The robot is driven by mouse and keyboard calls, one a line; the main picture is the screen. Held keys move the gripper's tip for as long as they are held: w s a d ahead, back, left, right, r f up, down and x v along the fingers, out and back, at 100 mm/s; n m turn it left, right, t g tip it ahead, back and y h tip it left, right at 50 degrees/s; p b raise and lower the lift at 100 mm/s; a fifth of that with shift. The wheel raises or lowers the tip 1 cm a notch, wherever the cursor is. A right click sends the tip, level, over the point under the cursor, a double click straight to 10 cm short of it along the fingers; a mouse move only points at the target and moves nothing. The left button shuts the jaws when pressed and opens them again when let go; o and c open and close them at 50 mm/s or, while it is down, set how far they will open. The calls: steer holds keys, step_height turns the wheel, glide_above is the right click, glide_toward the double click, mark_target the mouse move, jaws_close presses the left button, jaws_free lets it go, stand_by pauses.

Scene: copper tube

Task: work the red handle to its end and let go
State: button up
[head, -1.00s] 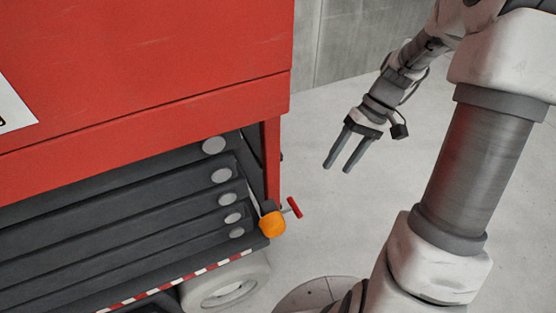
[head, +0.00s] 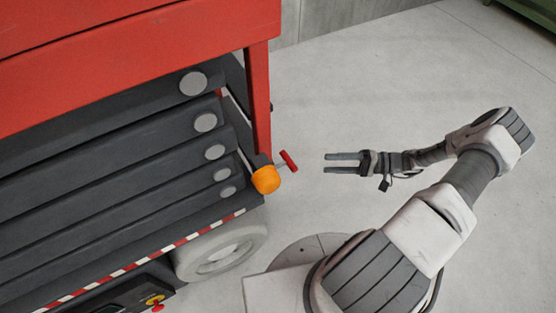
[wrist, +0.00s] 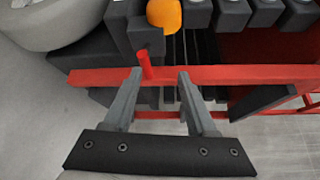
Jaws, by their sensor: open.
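The red handle (head: 289,161) is a short red bar on a thin pale stem. It sticks out to the right beside an orange rounded part (head: 265,179) at the corner of the red and dark grey machine. My gripper (head: 326,163) is open and empty, its fingers pointing left at the handle with a small gap between. In the wrist view the red handle (wrist: 145,65) shows just ahead of the left fingertip of my gripper (wrist: 160,72), left of the middle between the fingers. The orange part (wrist: 164,15) is beyond it.
The machine's red post (head: 257,100) and stacked dark beams (head: 110,165) stand left of the handle. A pale wheel (head: 222,248) is below. A red rail (wrist: 255,75) crosses the wrist view behind the fingers.

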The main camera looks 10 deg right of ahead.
mark_target(286, 160)
step_height(286, 160, down, 6)
steer(key=m+t+b, duration=0.1)
steer(key=m+t, duration=0.2)
steer(key=t, duration=0.2)
steer(key=shift+y, duration=0.4)
steer(key=x, duration=1.7)
steer(key=shift+f+b, duration=0.15)
steer(key=shift+b, duration=0.2)
jaws_close()
